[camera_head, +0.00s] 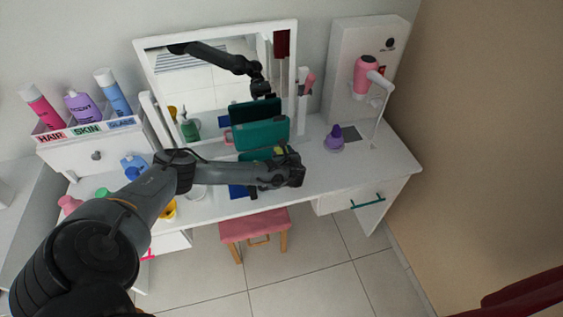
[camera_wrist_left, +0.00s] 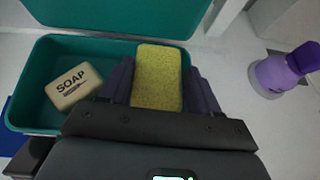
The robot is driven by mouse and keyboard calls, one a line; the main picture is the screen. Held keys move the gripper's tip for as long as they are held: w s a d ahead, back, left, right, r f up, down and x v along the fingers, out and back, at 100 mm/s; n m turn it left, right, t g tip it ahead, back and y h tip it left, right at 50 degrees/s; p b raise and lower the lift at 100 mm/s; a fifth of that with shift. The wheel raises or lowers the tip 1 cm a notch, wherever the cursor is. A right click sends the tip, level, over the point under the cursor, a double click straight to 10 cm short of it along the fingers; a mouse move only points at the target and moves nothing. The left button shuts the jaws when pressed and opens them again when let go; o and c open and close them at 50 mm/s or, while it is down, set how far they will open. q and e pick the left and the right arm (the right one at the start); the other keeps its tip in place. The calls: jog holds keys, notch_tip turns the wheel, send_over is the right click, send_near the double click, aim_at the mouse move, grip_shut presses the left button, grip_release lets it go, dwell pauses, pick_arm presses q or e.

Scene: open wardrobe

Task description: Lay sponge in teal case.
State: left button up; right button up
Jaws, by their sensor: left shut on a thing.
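The teal case (camera_wrist_left: 107,40) stands open on the white vanity, its raised lid (camera_head: 260,134) towards the mirror. A beige bar of soap (camera_wrist_left: 73,87) marked "SOAP" lies in the left part of the case. My left gripper (camera_wrist_left: 158,82) is shut on the yellow sponge (camera_wrist_left: 157,72), with one finger on each side. The sponge is over the right part of the case; I cannot tell whether it touches the bottom. In the head view my left wrist and gripper (camera_head: 284,157) hide much of the case. My right gripper is not in view.
A purple bottle (camera_head: 335,138) stands right of the case, near a pink hair dryer (camera_head: 367,77) on its stand. A mirror (camera_head: 215,80) rises behind. A bin of bottles (camera_head: 92,128) is at the left. A pink stool (camera_head: 254,225) stands below the front edge.

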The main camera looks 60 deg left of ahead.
pick_arm(q)
jog(key=shift+s+a+f, duration=0.1)
jog(key=shift+a+f, duration=0.15)
jog(key=shift+a, duration=0.05)
jog(key=shift+f+b, duration=0.5)
jog(key=shift+f, duration=1.45)
jog(key=shift+f, duration=0.1)
jog(key=o, duration=0.8)
jog(key=shift+c, duration=0.2)
